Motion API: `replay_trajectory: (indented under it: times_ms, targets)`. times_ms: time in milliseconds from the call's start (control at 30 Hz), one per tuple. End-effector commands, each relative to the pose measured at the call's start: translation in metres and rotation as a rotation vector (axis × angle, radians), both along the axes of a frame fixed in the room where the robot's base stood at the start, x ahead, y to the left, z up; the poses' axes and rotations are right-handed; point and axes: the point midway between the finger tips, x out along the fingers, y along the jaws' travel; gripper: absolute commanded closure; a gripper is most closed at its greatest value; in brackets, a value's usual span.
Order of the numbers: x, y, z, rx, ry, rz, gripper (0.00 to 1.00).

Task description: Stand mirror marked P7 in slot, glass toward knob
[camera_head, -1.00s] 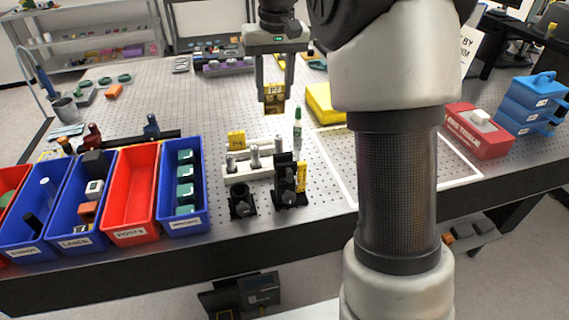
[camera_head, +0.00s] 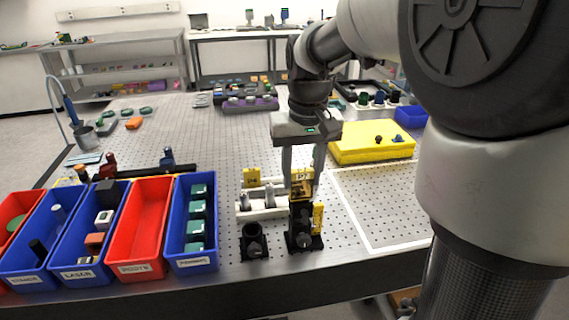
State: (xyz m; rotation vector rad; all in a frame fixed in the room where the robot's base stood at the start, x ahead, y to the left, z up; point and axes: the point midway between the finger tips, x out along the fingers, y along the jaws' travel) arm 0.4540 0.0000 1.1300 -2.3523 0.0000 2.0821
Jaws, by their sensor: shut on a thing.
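My gripper (camera_head: 302,178) is shut on a yellow-framed mirror (camera_head: 303,174) with dark lettering that looks like P7. The mirror is upright, just above or at the top of a tall black mount (camera_head: 300,228) near the bench's front edge. I cannot tell whether it touches the mount. A yellow label (camera_head: 318,216) is on the mount's right side. Its slot and knob cannot be made out clearly, and the mirror's glass side cannot be told. Another yellow plate (camera_head: 251,177) stands behind a white rack (camera_head: 268,213) to the left.
A short black mount (camera_head: 254,243) stands left of the tall one. Blue and red bins (camera_head: 140,225) line the front left. A yellow box (camera_head: 371,149) lies behind right. The white-outlined area (camera_head: 375,205) to the right is clear.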

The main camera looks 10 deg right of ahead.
Motion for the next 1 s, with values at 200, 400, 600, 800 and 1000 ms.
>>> replay_trajectory:
  times_ms: [200, 400, 600, 800, 1000]
  targets:
    - [0.0, 0.0, -0.025, 0.0, 0.0, 0.0, 0.83]
    - [0.0, 0.0, -0.025, 0.0, 0.0, 0.0, 0.83]
    - [0.0, 0.0, -0.028, 0.0, 0.001, 0.0, 0.51]
    - [0.0, 0.0, -0.028, 0.0, 0.001, 0.0, 0.41]
    - [0.0, 0.0, -0.025, 0.0, 0.0, 0.0, 0.41]
